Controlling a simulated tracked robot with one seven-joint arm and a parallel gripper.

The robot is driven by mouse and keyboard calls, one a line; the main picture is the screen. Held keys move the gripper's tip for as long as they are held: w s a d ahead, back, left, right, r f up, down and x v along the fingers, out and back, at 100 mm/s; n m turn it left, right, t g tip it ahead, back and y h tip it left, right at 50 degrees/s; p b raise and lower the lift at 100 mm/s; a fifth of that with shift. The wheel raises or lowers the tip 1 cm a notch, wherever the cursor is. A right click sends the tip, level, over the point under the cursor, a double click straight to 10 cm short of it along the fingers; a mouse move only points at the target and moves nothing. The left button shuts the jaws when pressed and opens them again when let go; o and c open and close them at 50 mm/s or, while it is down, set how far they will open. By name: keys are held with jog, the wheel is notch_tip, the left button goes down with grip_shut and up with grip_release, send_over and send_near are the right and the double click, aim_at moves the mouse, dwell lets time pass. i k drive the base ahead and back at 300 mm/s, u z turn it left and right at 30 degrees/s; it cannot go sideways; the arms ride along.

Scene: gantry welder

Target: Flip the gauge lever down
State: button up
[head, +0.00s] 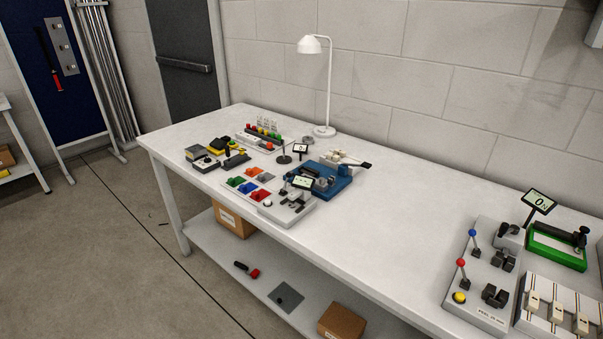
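No part is clearly marked as the gauge lever. A grey test fixture (480,290) at the right end of the bench has a blue-knobbed lever (472,238) and a red-knobbed lever (461,267), both standing roughly upright. A tilted display (539,202) reading 0 rises behind it. Mid-bench, a smaller grey fixture (290,212) carries another tilted display (303,182), its reading too small to tell. Next to it is a blue-based device (338,184), with a black-handled lever (359,163) lying low behind it. My gripper is not in view.
The white bench (390,220) has clear room between the mid-bench devices and the right fixture. A lamp (326,90) stands at the back. A green-based device (557,250) and a panel of white switches (555,312) crowd the right. A shelf (215,255) below holds boxes.

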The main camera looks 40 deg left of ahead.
aim_at(288, 175)
jog(key=u, duration=0.5)
jog(key=k, duration=1.05)
jog(key=u, duration=1.1)
jog(key=i, duration=1.55)
jog(key=z, duration=3.2)
